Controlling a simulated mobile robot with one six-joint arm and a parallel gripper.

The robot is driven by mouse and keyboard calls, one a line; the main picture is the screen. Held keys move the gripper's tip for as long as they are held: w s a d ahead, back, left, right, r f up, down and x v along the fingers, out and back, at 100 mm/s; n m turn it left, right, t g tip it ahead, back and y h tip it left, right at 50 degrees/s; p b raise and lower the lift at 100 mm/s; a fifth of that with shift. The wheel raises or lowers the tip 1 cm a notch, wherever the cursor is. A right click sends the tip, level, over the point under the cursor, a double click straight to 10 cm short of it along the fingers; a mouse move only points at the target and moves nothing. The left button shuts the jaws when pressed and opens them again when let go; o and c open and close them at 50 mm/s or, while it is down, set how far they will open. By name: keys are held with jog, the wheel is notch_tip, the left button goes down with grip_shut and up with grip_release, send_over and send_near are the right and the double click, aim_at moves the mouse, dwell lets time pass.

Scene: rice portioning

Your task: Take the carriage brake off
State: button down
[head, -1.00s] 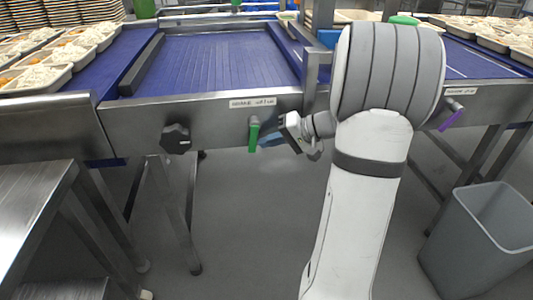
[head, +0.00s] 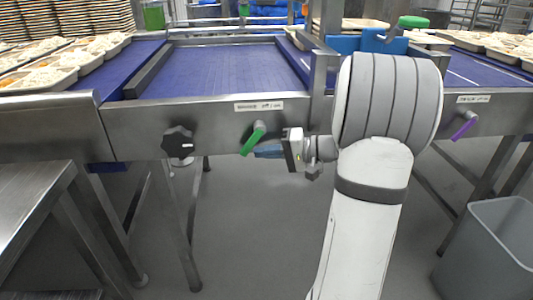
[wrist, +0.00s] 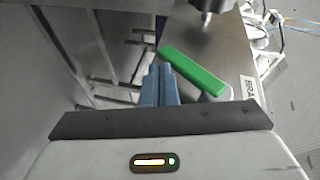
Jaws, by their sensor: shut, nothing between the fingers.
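The green lever (head: 253,138) hangs on the steel front rail below a white label (head: 259,106), whose text is too small to read here. The lever is tilted, its lower end to the left. In the wrist view the green lever (wrist: 194,71) lies just beyond and right of my fingertips, and the label (wrist: 250,88) shows letters like "BRA". My gripper (head: 260,151) has its blue fingers together, pointing left at the lever's lower part. The shut fingers also show in the wrist view (wrist: 160,75). I cannot tell whether they touch the lever.
A black knob (head: 178,142) is on the rail to the left. A purple lever (head: 464,127) is on the rail to the right, beyond my arm. A grey bin (head: 485,250) stands at the lower right and a steel table (head: 35,190) at the left. Floor is clear below the rail.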

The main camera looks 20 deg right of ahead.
dwell(0.4)
jog(key=s+d+f+p, duration=0.1)
jog(key=s+d+f, duration=0.1)
jog(key=s+d, duration=0.5)
jog(key=d, duration=0.4)
jog(key=shift+f, duration=0.15)
